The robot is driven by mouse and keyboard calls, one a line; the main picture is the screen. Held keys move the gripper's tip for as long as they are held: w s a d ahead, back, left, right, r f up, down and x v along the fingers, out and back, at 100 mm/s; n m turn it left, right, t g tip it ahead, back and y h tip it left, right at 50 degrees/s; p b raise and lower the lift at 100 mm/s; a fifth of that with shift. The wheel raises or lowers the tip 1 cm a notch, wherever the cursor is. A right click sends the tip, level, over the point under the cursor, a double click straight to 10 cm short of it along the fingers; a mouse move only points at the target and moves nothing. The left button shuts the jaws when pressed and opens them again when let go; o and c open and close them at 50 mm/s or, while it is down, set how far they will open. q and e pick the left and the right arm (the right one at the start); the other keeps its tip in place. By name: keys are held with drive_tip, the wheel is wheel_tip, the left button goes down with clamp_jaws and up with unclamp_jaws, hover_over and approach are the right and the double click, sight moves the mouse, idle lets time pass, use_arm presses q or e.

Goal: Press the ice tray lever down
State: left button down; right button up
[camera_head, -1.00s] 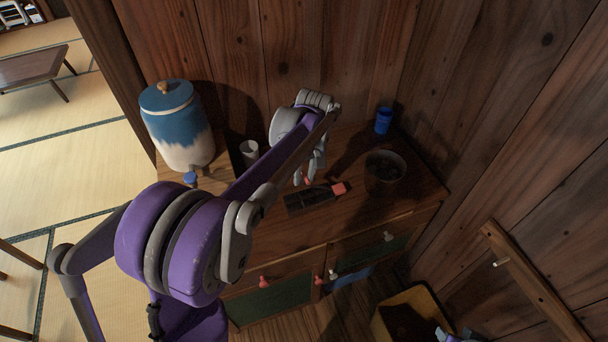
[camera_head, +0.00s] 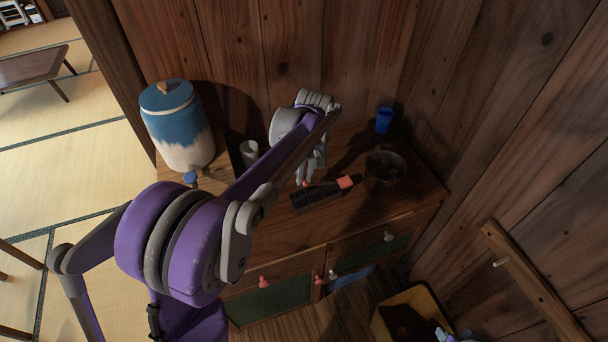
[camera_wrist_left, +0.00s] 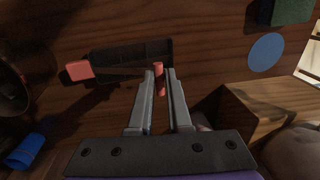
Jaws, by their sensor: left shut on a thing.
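The dark ice tray (camera_head: 318,197) lies on the wooden cabinet top with a pink-red block (camera_head: 346,182) at its right end. In the left wrist view, the tray (camera_wrist_left: 118,60) lies just beyond my fingertips, with the block (camera_wrist_left: 79,70) at its left end. A thin red piece, apparently the lever (camera_wrist_left: 158,68), stands at the tray's near edge between my fingertips. My left gripper (camera_head: 303,181) reaches down over the tray from behind; it also shows in the wrist view (camera_wrist_left: 160,74), closed on the red piece. The lever's base is hard to make out.
A dark pot (camera_head: 385,172) stands close right of the tray, with a blue cup (camera_head: 383,120) behind it. A grey cup (camera_head: 249,152) and a blue-and-white jar (camera_head: 178,125) stand left. The wooden wall is close behind.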

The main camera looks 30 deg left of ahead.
idle(0.4)
use_arm(q)
drive_tip(key=shift+s+a+f+t+h+b, duration=0.3)
drive_tip(key=shift+s+a+f+t, duration=0.05)
drive_tip(key=shift+s+f+t, duration=0.05)
drive_tip(key=s+f+t+h+b, duration=0.1)
drive_tip(key=a+f+t+h+b, duration=0.1)
drive_tip(key=f, duration=0.1)
drive_tip(key=s+a+f+t+b, duration=0.1)
drive_tip(key=shift+s+f+h, duration=0.15)
drive_tip(key=shift+s+h, duration=0.15)
drive_tip(key=shift+h, duration=0.1)
drive_tip(key=shift+s+a+f+t+h+b, duration=0.15)
drive_tip(key=shift+f+t+h+b, duration=0.1)
drive_tip(key=shift+f+t+b, duration=0.15)
drive_tip(key=shift+s+a+f+t+h+b, duration=0.15)
drive_tip(key=shift+f+t+h+b, duration=0.15)
drive_tip(key=shift+f+b, duration=0.15)
drive_tip(key=shift+s+f+b, duration=0.1)
drive_tip(key=shift+f+b, duration=0.2)
drive_tip(key=shift+f, duration=0.25)
drive_tip(key=c, duration=0.7)
unclamp_jaws()
drive_tip(key=shift+a+f, duration=0.1)
drive_tip(key=shift+r, duration=0.2)
